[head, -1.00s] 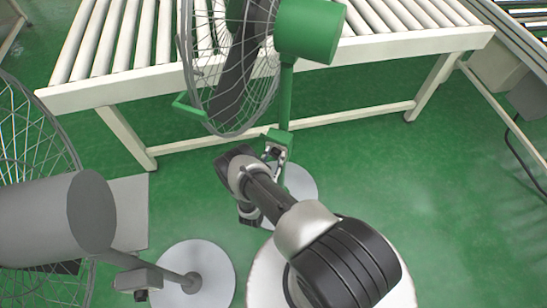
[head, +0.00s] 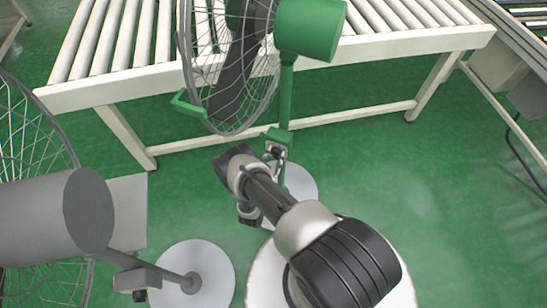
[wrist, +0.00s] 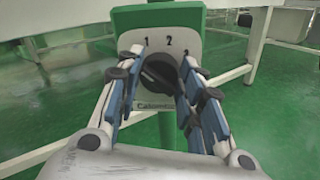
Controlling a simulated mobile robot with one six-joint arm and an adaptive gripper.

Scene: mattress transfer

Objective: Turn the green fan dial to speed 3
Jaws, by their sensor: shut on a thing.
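The green fan (head: 310,30) stands in front of the roller conveyor in the head view, with its green control box (head: 277,137) low on its pole. In the wrist view, the box carries a light dial plate (wrist: 205,45) with marks 1, 2 and a partly covered 3 at right. A dark round dial (wrist: 160,72) sits below the numbers. My gripper (wrist: 162,65) has one finger on each side of the dial and is shut on it. I cannot tell exactly which number the dial points to.
A grey fan (head: 85,215) stands at the lower left, its round base (head: 195,275) on the floor. The roller conveyor (head: 110,95) spans the back, behind the green fan. Green floor (head: 400,190) is clear to the right.

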